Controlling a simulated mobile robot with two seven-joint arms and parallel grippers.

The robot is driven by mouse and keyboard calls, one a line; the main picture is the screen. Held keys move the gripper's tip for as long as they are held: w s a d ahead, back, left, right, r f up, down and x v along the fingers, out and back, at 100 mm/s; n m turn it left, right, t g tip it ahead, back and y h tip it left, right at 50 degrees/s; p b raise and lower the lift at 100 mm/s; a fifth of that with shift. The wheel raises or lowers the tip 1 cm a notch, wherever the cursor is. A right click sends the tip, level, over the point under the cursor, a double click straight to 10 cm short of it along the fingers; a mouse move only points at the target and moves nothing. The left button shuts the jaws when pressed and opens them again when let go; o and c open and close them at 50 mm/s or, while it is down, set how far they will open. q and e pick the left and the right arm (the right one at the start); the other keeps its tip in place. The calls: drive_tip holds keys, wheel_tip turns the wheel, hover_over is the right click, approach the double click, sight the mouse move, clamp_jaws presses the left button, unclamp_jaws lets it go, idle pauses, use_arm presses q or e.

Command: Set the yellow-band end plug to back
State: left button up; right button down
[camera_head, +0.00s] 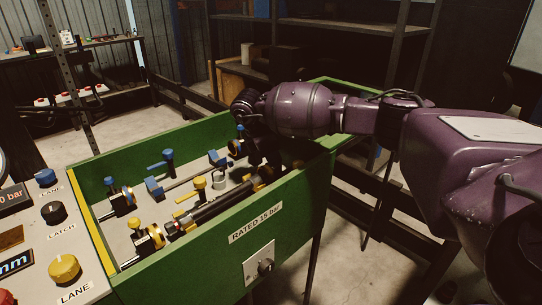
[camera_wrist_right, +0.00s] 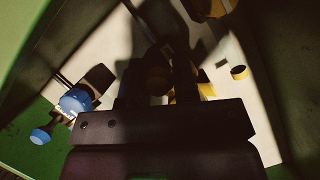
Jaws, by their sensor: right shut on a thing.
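My right gripper (camera_head: 262,162) reaches down into the far right end of the green-walled bench box (camera_head: 205,262). In the wrist view its two dark fingers (camera_wrist_right: 158,72) are shut on a shadowed, dull yellow-brown piece, which looks like the yellow-band end plug (camera_wrist_right: 158,84). The plug's lever and angle are hidden by the fingers and shadow. In the head view the gripper covers that end of the yellow lane. A black hose (camera_head: 215,207) runs from there to a yellow-banded fitting (camera_head: 150,239) at the near left. My left gripper is not in view.
A yellow-handled clamp (camera_head: 198,187) stands mid-box. The control panel (camera_head: 60,232) with knobs is at left. Green walls close in the box.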

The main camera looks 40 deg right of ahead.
drive_tip(key=d, duration=0.3)
drive_tip(key=shift+w, duration=0.1)
drive_tip(key=c, duration=1.2)
unclamp_jaws()
drive_tip(key=shift+o, duration=1)
drive_tip(key=shift+d+f, duration=0.1)
drive_tip(key=shift+d, duration=0.05)
use_arm(q)
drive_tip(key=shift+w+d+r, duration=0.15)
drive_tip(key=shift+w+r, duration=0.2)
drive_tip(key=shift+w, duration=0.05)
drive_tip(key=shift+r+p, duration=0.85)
drive_tip(key=shift+p, duration=0.3)
use_arm(e)
drive_tip(key=v, duration=1.1)
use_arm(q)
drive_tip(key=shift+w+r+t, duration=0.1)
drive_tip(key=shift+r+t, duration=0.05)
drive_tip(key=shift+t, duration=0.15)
